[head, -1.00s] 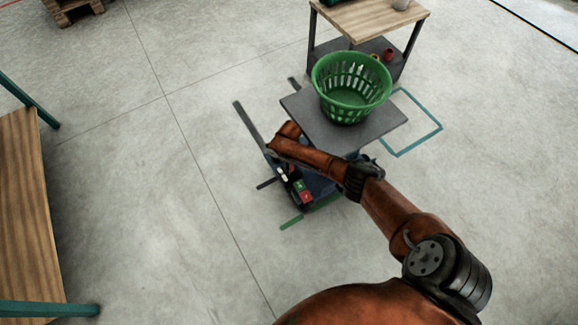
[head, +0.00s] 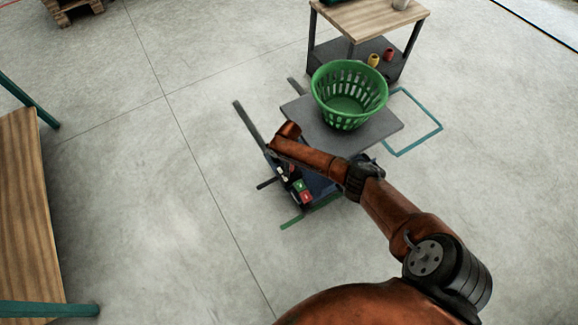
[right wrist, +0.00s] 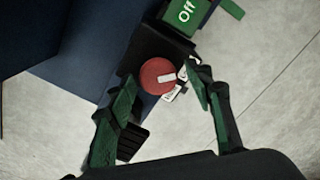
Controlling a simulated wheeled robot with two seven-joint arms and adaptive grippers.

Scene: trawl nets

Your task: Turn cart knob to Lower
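The cart (head: 381,140) has a grey top plate carrying a green basket (head: 349,97) and a dark blue body below. In the right wrist view, its round red knob (right wrist: 156,76) has a white pointer mark directed right, toward small white labels (right wrist: 172,95) too small to read. My right gripper (right wrist: 163,102) is open, with its green-padded fingers apart on either side of the knob and no visible contact. In the head view, my right arm covers part of the cart and the knob cannot be made out. My left gripper is not in view.
A wooden bench (head: 28,215) is at left. The floor between is clear.

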